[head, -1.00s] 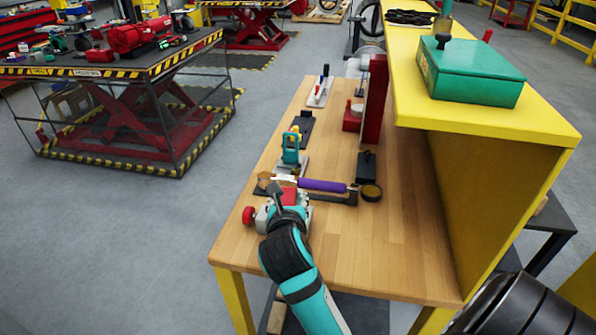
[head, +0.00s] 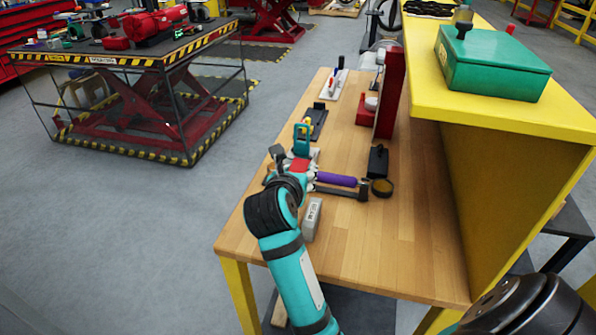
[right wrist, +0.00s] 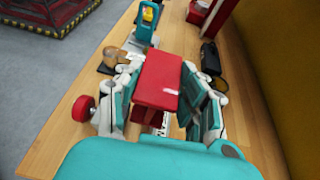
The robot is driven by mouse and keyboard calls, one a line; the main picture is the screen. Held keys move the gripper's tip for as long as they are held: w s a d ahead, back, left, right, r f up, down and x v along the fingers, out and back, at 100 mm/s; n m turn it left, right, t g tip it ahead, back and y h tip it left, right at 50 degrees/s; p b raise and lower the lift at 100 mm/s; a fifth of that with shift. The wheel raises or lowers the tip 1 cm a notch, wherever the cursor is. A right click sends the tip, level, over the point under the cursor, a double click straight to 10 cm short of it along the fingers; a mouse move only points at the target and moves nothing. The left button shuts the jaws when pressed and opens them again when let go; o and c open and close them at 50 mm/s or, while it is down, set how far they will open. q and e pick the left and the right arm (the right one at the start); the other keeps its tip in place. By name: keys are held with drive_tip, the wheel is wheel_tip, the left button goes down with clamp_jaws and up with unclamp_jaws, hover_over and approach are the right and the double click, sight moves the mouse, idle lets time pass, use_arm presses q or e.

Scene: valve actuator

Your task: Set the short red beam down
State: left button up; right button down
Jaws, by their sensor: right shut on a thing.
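My right gripper (head: 300,163) is above the wooden bench, among the tools on its left side. In the right wrist view it (right wrist: 161,98) is shut on the short red beam (right wrist: 160,78), with a teal and white finger on each side of it. In the head view only a small red patch of the beam (head: 299,166) shows between the fingers. Whether the beam's underside touches the bench cannot be told. My left gripper is not in view.
A grey labelled block (head: 312,219) lies near my right arm. A purple-handled tool (head: 336,180), a black holder (head: 377,162) and a round dark dish (head: 382,187) are to the right. A red knob (right wrist: 83,108) is left of the fingers. The bench's front right is clear.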

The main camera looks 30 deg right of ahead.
drive_tip(key=shift+f+b, duration=1.7)
drive_tip(key=shift+f, duration=0.6)
drive_tip(key=shift+s+a, duration=0.1)
drive_tip(key=shift+a, duration=0.2)
